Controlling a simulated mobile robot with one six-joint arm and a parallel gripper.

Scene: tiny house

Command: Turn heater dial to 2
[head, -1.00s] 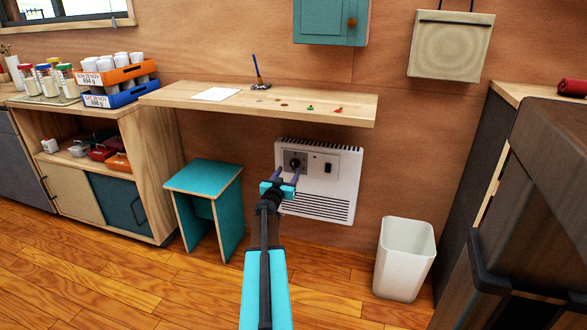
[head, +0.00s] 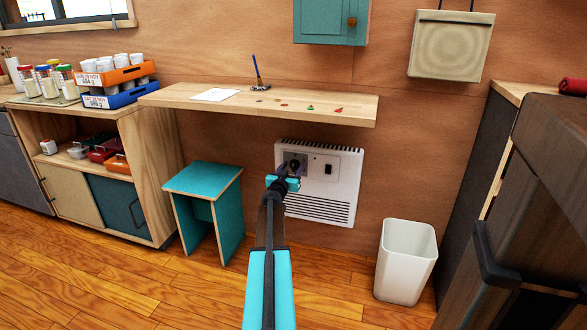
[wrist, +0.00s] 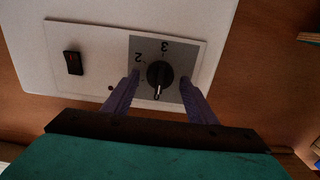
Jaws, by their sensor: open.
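The white wall heater (head: 320,205) hangs under the wooden shelf. Its round black dial (wrist: 159,74) sits on a grey square of the control panel. The wrist view shows the panel upside down, with a 3 above the dial and a 2 at its upper left. The dial's white mark points down in that picture, away from both numbers. My gripper (wrist: 158,88) is open, with one purple finger on each side of the dial. I cannot tell whether the fingers touch it. In the head view my gripper (head: 293,168) covers part of the dial.
A black rocker switch (wrist: 74,62) is beside the dial on the panel. The wooden shelf (head: 330,107) juts out above the heater. A teal stool (head: 203,180) stands to the left and a white bin (head: 405,260) to the right. The floor in front is clear.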

